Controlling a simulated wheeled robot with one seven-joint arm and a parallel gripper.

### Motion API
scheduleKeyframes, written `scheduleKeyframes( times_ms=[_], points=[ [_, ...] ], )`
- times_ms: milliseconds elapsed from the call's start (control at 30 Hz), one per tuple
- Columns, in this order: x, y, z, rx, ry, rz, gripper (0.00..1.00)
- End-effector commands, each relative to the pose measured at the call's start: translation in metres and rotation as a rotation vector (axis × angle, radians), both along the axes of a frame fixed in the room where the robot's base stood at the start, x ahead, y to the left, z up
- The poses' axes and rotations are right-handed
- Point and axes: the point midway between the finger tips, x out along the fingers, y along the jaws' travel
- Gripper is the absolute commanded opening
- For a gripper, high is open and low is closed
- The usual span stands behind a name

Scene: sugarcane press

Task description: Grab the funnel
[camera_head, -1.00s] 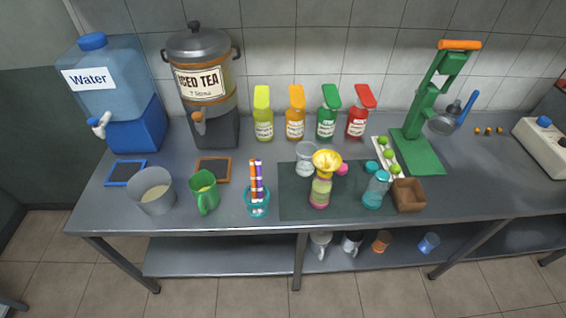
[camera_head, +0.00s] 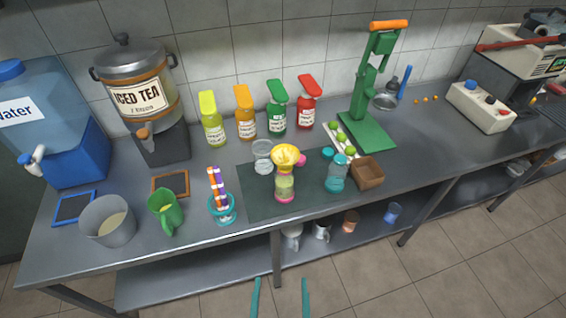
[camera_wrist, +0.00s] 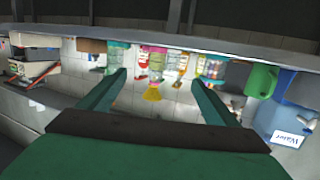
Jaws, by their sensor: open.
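The yellow funnel (camera_head: 286,155) sits on top of a pink-based bottle (camera_head: 285,186) on the dark mat (camera_head: 246,205) near the front of the counter. My gripper (camera_head: 281,292) shows at the bottom of the head view as two teal fingers, apart, in front of the counter and well short of the funnel. In the wrist view, which is upside down, my gripper (camera_wrist: 158,92) is open and empty. The funnel (camera_wrist: 152,93) shows there between the fingers, farther off.
A glass (camera_head: 262,155) stands left of the funnel and a teal-lidded jar (camera_head: 337,172) right of it. Syrup bottles (camera_head: 247,114) stand behind. A cup of straws (camera_head: 221,208) is at the left, a brown box (camera_head: 366,173) at the right.

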Motion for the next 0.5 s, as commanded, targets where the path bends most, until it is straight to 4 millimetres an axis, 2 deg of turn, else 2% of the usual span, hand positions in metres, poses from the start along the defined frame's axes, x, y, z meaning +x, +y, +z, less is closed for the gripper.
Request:
scheduleKeyframes(
  times_ms=[33, 267, 500],
  points=[
    [0.021, 0.001, 0.006, 0.000, -0.020, 0.000, 0.84],
    [0.100, 0.004, 0.030, 0.000, -0.063, -0.007, 0.84],
    [0.179, 0.005, 0.076, -0.005, -0.110, -0.018, 0.84]
  ],
)
